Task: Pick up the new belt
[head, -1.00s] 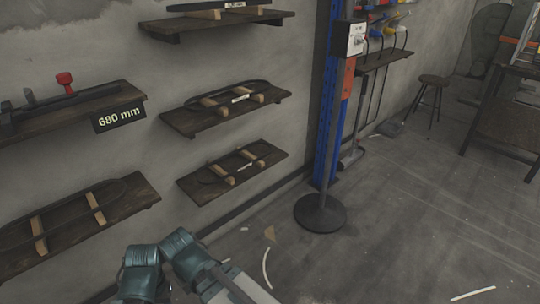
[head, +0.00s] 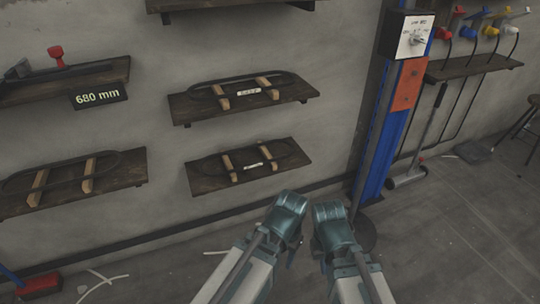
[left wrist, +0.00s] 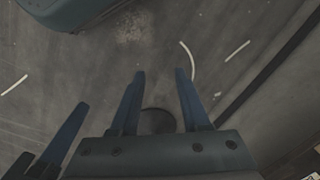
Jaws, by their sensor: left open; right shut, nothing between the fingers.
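Several black belts rest on wall shelves in the head view, each over wooden blocks. One belt (head: 192,87) lies on the upper middle shelf and another (head: 290,148) on the lower middle shelf, both with small white labels. A third belt (head: 15,183) lies on the lower left shelf. I cannot tell which one is the new belt. My left gripper (head: 292,246) is below and right of the lower middle shelf, apart from it. In the left wrist view its fingers (left wrist: 160,75) are open and empty above the floor. My right gripper (head: 323,256) is beside it, mostly hidden, shut and empty.
A 680 mm sign (head: 99,96) hangs at the upper left shelf. A blue post (head: 377,150) and a switch box (head: 408,37) stand to the right of the shelves. A red object (head: 40,286) sits on the floor at left.

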